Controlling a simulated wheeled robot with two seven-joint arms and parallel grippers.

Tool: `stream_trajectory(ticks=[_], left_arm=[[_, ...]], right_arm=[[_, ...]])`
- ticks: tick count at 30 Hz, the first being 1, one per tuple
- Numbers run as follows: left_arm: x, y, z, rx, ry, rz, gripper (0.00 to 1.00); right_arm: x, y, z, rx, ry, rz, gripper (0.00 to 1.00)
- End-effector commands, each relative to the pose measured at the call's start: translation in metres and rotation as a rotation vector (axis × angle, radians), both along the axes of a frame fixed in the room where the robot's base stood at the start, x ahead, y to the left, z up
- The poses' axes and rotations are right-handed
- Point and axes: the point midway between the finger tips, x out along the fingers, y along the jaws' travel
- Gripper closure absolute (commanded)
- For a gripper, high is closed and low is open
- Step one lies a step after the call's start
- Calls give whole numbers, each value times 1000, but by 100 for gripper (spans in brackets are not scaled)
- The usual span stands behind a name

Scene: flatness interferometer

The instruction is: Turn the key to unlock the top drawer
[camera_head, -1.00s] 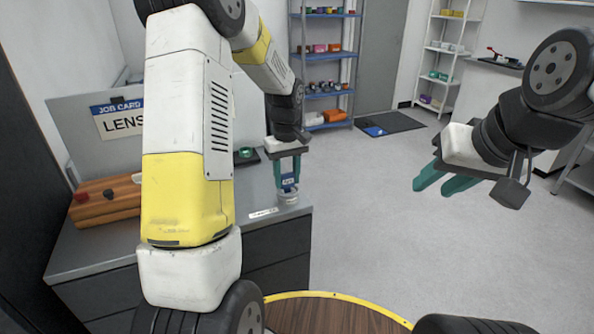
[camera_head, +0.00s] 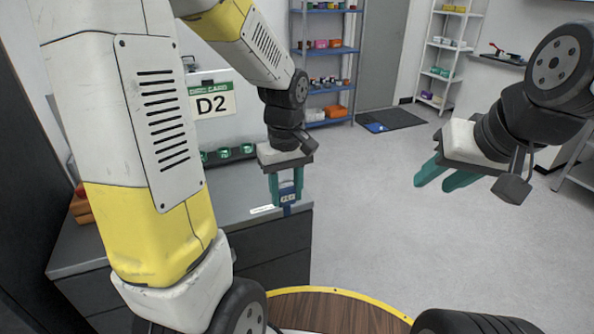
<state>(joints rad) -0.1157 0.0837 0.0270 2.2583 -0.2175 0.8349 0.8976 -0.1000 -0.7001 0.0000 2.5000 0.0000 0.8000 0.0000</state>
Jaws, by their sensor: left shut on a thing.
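My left gripper (camera_head: 286,199) is shut on a small blue tagged piece (camera_head: 288,197), which looks like the key's tag. It is at the front right corner of the grey cabinet top (camera_head: 240,206). A narrow blue part shows below the fingertips. Its lower end is small, and I cannot tell whether it sits in a lock. The dark top drawer (camera_head: 272,241) is below the cabinet top and appears shut. My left arm hides much of the cabinet's left side. My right gripper (camera_head: 432,187) is open and empty over the floor at the right.
A white label (camera_head: 262,209) is on the cabinet top. Shelves (camera_head: 328,50) stand behind. The floor at the right is clear.

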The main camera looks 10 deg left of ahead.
Motion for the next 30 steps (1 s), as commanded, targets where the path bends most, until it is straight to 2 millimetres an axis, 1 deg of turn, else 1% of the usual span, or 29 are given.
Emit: stream_trajectory(ticks=[2,5,12,15,18,22,30], left_arm=[[0,-1,2,0,-1,0,100],[18,1,8,1,-1,1,100],[97,16,28,0,-2,-4,100],[122,23,34,1,-1,-6,100],[138,27,38,0,0,-9,100],[147,30,39,0,0,-11,100],[147,30,27,0,1,-11,100]], right_arm=[[0,0,0,0,0,0,64],[0,0,0,0,0,0,64],[0,0,0,0,0,0,64],[0,0,0,0,0,0,64],[0,0,0,0,0,0,64],[0,0,0,0,0,0,64],[0,0,0,0,0,0,64]])
